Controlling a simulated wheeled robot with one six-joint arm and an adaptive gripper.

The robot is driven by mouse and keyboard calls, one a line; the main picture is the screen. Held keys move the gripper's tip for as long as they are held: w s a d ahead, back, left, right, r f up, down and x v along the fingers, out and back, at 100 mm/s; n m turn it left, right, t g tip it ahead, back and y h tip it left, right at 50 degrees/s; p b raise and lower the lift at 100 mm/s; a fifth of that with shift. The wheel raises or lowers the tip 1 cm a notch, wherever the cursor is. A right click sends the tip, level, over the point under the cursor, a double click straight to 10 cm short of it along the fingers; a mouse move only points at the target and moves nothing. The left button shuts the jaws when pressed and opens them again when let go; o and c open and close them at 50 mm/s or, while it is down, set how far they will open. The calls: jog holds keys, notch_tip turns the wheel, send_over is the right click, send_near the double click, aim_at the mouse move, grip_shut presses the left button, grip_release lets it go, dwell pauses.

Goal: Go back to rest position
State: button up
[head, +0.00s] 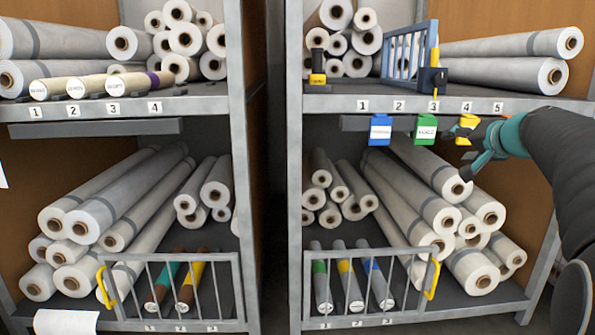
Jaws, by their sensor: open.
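My gripper (462,152) is at the right side of the right rack, just below the upper shelf edge. Its dark fingers are apart and a teal link joins it to my dark arm. A yellow block (466,130) sits right beside the upper finger, below label 4; I cannot tell whether they touch. A green tag holder (426,130) and a blue tag holder (380,131) hang to the left of it. No held object shows between the fingers.
The right rack's upper shelf (350,104) carries white rolls, a blue-grey gate (405,55) and a yellow-black block (317,68). Lower gates (365,285) and (172,290) front coloured rolls. Several white rolls lie behind my gripper. A dark gap separates the racks.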

jog(key=s+a+f+n+g+p, duration=0.15)
jog(key=s+a+f+g, duration=0.25)
jog(key=s+a+f, duration=0.4)
jog(key=s+a+f+n+g+p, duration=0.1)
jog(key=s+a+f+g+p, duration=0.2)
jog(key=s+a+f, duration=0.55)
jog(key=s+a+n+p, duration=0.2)
jog(key=s+p, duration=0.1)
jog(key=s, duration=0.6)
jog(key=s+a+r+n+g+h+p, duration=0.1)
jog(key=s+a+n+p, duration=0.2)
jog(key=s, duration=0.6)
jog(key=shift+a+r, duration=0.3)
jog(key=shift+a, duration=0.05)
